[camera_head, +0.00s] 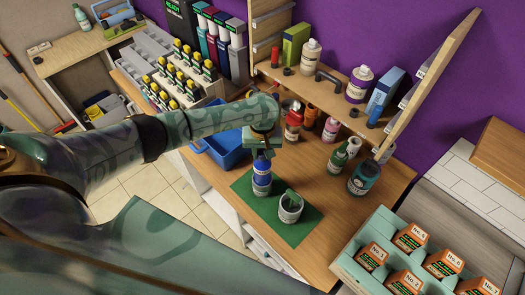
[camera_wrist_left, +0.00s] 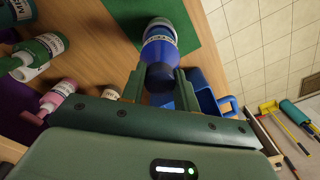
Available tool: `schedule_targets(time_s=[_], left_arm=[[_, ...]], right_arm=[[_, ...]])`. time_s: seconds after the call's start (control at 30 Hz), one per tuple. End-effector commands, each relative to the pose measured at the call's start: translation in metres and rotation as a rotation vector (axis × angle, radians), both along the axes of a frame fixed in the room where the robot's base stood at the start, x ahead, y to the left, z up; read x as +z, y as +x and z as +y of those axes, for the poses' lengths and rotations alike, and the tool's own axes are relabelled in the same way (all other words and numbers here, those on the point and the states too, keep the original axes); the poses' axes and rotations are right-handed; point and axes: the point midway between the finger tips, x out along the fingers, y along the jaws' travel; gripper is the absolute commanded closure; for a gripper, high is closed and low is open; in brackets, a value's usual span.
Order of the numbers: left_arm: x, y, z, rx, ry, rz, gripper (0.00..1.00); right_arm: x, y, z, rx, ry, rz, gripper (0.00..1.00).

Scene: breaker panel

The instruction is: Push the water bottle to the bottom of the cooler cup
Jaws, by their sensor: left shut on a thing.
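The blue water bottle (camera_head: 262,178) is upright over the green mat (camera_head: 245,188), with a pale band around its body. My left gripper (camera_head: 262,150) is shut on its upper part from above. In the left wrist view, the bottle (camera_wrist_left: 160,48) sits between the two fingers (camera_wrist_left: 160,85). A grey-white cup (camera_head: 290,207) with a dark band and a green piece at its top, seemingly the cooler cup, stands on the mat to the lower right of the bottle, apart from it. Whether the bottle's base touches the mat is unclear. My right gripper is not in view.
A blue bin (camera_head: 222,148) stands behind and left of the mat. Several bottles, among them a dark teal one (camera_head: 364,178), stand to the right. A rack of yellow-capped items (camera_head: 180,75) is at the back left. A box tray (camera_head: 345,262) is at the lower right.

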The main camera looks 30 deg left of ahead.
Motion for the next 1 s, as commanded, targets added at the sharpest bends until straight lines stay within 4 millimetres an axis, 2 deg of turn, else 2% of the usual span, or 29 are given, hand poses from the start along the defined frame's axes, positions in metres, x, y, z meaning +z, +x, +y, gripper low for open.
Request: schedule_targets(time_s=[1.0], left_arm=[[-0.025,0.0,0.0,0.0,0.0,-0.001,0.95]], right_arm=[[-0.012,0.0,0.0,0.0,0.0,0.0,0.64]])
